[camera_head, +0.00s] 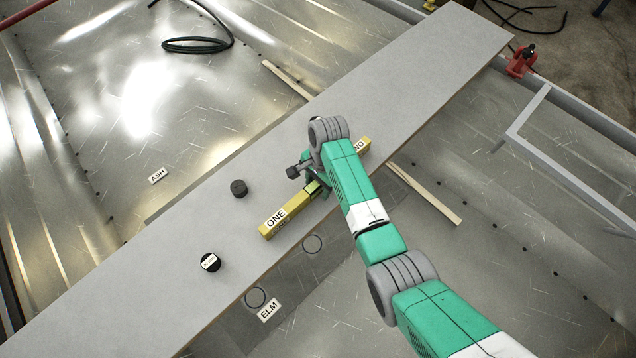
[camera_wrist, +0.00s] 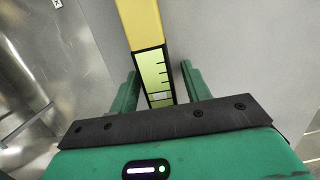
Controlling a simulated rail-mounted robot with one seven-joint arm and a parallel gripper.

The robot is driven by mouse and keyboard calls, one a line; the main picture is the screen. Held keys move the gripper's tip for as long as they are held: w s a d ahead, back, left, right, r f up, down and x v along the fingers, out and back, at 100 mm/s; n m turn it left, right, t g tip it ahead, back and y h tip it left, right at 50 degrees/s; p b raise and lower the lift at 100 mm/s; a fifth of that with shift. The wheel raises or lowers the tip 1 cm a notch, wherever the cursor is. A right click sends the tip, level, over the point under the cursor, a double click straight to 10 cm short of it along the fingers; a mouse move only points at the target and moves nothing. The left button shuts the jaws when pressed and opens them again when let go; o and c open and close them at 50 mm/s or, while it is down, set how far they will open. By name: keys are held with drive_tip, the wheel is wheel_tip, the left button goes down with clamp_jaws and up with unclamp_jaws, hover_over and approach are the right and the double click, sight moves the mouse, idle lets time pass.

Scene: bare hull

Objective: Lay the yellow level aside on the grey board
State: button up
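The yellow level (camera_head: 288,213) lies lengthwise along the grey board (camera_head: 425,75), with a label reading ONE near its lower-left end and another label partly hidden at its upper-right end. My gripper (camera_head: 316,186) is at the level's middle, and my arm covers part of it. In the wrist view, the level (camera_wrist: 140,25) with its green, marked window runs between the two green fingers of my gripper (camera_wrist: 159,76). The fingers are apart, one on each side, with a visible gap at the right finger.
Labels ASH (camera_head: 157,176) and ELM (camera_head: 269,310) mark the metal hull on either side. A wooden strip (camera_head: 425,194) and a coiled dark cable (camera_head: 197,45) lie off the board. The board's upper right is clear.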

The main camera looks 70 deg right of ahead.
wheel_tip(320, 180, up, 12)
drive_tip(key=d+p, duration=0.1)
drive_tip(key=p, duration=0.3)
drive_tip(key=shift+s+d, duration=0.35)
drive_tip(key=shift+s, duration=0.1)
drive_tip(key=shift+r, duration=0.1)
drive_tip(key=w+a+r+n+t+h, duration=0.35)
drive_tip(key=w+a+r+n, duration=0.2)
drive_tip(key=w+r, duration=0.65)
drive_tip(key=w+a+r+n+t+h, duration=0.3)
drive_tip(key=w+a+r+n+t, duration=0.25)
drive_tip(key=w+r, duration=0.65)
drive_tip(key=w+a+r+n+t, duration=0.3)
drive_tip(key=a+r+n+t, duration=0.15)
drive_tip(key=a+r, duration=0.85)
drive_tip(key=s+a+r+n+t+y, duration=0.2)
drive_tip(key=s+a+r+n+t, duration=0.2)
drive_tip(key=s+a+r, duration=0.3)
drive_tip(key=s+a+r+n+t+y, duration=0.3)
drive_tip(key=s+a+r+t, duration=0.3)
drive_tip(key=a+r, duration=0.7)
wheel_tip(320, 180, up, 4)
drive_tip(key=shift+s+f+n+t, duration=0.25)
drive_tip(key=shift+s+n+t, duration=0.1)
drive_tip(key=shift+s+n, duration=0.35)
